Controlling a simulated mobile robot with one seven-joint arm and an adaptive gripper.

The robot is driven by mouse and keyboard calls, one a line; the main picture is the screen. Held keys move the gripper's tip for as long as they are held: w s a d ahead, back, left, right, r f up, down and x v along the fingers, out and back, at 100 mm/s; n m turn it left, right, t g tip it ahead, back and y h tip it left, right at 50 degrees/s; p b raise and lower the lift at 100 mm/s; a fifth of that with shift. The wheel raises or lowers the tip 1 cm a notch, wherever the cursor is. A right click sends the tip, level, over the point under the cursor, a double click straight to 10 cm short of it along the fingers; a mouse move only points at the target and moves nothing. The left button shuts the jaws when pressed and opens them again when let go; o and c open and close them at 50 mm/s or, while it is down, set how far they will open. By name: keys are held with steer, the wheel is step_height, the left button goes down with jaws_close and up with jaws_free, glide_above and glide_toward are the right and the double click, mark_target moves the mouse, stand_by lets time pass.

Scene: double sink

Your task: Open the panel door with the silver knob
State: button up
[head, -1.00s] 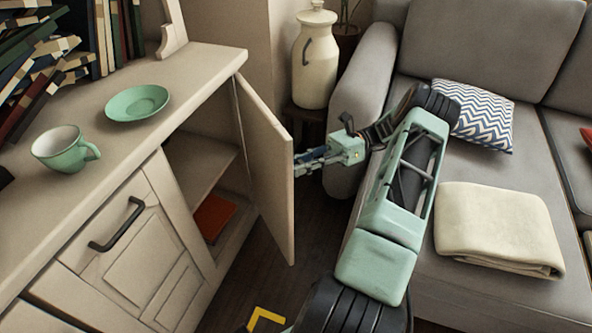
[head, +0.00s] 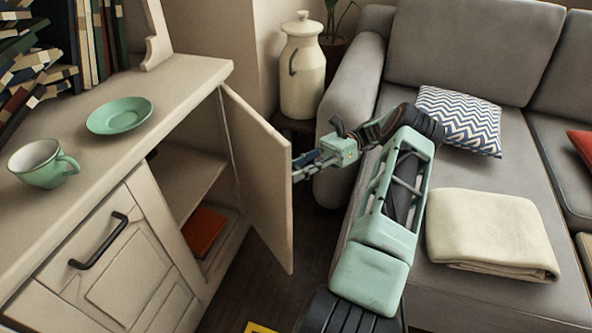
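The cream panel door (head: 257,180) stands swung out wide from the right end of the cabinet. The cabinet's inside shows, with a shelf and an orange-red flat object (head: 203,231) at the bottom. The silver knob is not visible; the door's outer face is turned away from view. My gripper (head: 300,170) is at the door's free edge, on the outer side, with its tips partly hidden by or against the door. I cannot tell whether the fingers are open, shut or touching the door.
A green cup (head: 43,163) and saucer (head: 119,115) stand on the cabinet top (head: 155,105) near books. A drawer with a dark handle (head: 98,241) is left of the opening. A grey sofa (head: 450,60) lies along the right, close to my arm. A cream milk can (head: 303,70) stands behind.

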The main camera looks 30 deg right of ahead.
steer(key=shift+o, duration=1.3)
step_height(320, 180, up, 10)
